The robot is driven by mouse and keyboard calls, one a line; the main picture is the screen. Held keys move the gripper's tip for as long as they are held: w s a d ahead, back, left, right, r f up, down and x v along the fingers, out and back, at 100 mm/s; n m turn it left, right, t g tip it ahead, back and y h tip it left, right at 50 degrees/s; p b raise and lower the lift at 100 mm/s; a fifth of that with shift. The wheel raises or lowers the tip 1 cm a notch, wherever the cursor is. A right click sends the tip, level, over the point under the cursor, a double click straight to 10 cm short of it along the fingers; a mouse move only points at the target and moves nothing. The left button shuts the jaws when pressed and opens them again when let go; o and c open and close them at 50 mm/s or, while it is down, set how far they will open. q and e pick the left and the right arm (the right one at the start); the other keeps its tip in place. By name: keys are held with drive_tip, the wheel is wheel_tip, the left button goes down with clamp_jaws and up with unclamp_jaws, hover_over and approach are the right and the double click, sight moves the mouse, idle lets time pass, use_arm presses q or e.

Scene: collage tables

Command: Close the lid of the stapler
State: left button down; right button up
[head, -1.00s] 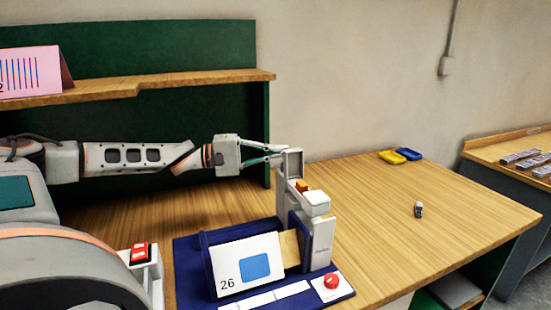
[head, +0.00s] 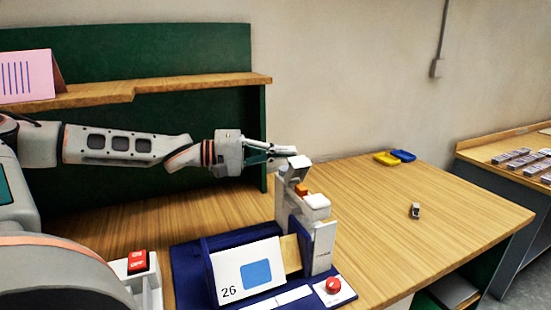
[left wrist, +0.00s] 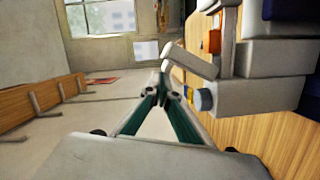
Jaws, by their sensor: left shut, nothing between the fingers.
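The stapler (head: 320,240) is a tall grey-white device standing on a dark blue base. Its lid (head: 299,163) is at the top back, tilted and partly open. An orange block (head: 301,190) shows in the gap below the lid. My left gripper (head: 292,150) is shut and empty, its fingertips at the upper edge of the lid. In the left wrist view the closed fingertips (left wrist: 165,72) are beside the pale lid (left wrist: 192,60), touching or nearly so. The stapler body (left wrist: 262,58) is to the right there. My right gripper is not in view.
The blue base (head: 190,265) carries a card marked 26 (head: 250,272) and a red button (head: 333,286). A red switch box (head: 138,262) is at left. Blue and yellow trays (head: 387,159) and a small grey item (head: 415,211) lie on the table. A shelf (head: 190,84) runs behind.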

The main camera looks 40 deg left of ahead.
sight(302, 164)
use_arm(q)
drive_tip(key=shift+s+d+r, duration=0.1)
drive_tip(key=shift+s+d, duration=0.25)
drive_tip(key=shift+d, duration=0.3)
drive_tip(key=m, duration=0.1)
drive_tip(key=d+m+b, duration=0.1)
drive_tip(key=s, duration=0.1)
drive_tip(key=shift+d+f+m+y, duration=0.25)
drive_tip(key=shift+d+m+y, duration=0.05)
drive_tip(key=shift+d+m, duration=0.1)
drive_tip(key=m, duration=0.1)
drive_tip(key=b, duration=0.1)
drive_tip(key=d+m+y, duration=0.1)
drive_tip(key=shift+s+d+f+m+b, duration=0.1)
drive_tip(key=shift+s+f+m+b, duration=0.15)
drive_tip(key=shift+f+m+b, duration=0.05)
drive_tip(key=shift+s+d+f+b, duration=0.4)
drive_tip(key=shift+d+f, duration=0.1)
drive_tip(key=shift+d, duration=0.2)
drive_tip(key=shift+s+d+f+b, duration=0.35)
drive_tip(key=shift+d+f+b, duration=0.1)
drive_tip(key=shift+d, duration=0.25)
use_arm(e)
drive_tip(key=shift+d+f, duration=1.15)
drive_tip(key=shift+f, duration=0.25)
use_arm(q)
drive_tip(key=shift+f, duration=0.1)
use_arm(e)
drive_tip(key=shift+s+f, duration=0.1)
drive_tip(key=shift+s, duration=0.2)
